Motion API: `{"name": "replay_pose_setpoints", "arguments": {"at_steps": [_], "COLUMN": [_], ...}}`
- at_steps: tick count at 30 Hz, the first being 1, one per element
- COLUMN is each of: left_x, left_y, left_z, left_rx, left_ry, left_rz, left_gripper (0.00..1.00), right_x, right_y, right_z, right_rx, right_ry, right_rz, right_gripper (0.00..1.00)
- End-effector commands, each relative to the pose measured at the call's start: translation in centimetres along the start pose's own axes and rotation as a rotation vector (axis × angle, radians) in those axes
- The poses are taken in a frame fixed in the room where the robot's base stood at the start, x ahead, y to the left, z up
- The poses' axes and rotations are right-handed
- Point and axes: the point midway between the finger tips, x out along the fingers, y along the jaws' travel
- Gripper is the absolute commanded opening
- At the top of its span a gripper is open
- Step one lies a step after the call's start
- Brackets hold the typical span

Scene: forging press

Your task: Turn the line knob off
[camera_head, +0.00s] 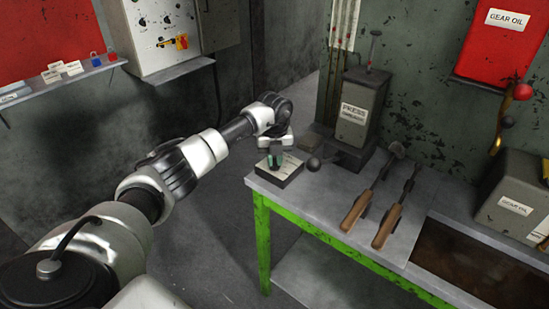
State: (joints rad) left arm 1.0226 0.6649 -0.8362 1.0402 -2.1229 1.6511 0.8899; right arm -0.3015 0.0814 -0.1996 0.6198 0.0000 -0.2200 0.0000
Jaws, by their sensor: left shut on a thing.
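My left arm reaches in from the left to the near-left corner of the workbench. My left gripper (275,156) points down over a small light-topped control box (288,174) on that corner. It is shut on the knob of this box. The fingers hide most of the knob, so its pointer direction cannot be read. A small dark and green part shows at the fingertips. The label on the box is too small to read. My right gripper is not in view.
The green-framed workbench (330,212) carries a dark ball-ended part beside the box, two wooden-handled tools (385,228) and a grey press unit (362,108). A wall panel (160,35) has knobs and a red-yellow switch. Floor left of the bench is clear.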

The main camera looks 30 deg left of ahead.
Motion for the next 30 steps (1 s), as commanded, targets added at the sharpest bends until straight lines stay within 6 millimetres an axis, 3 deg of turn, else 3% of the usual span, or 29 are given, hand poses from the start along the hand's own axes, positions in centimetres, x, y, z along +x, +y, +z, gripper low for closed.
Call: {"name": "replay_pose_setpoints", "arguments": {"at_steps": [11, 30], "left_x": [0.0, 0.0], "left_y": [0.0, 0.0], "left_z": [0.1, 0.1], "left_rx": [0.17, 0.766], "left_ry": [-0.001, -0.002], "left_rz": [-0.001, 0.0], "left_gripper": [0.0, 0.0], "right_x": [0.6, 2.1], "right_y": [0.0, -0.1], "right_z": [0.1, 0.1], "right_rx": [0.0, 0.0], "right_ry": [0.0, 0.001], "right_rz": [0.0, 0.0], "right_gripper": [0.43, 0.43]}}
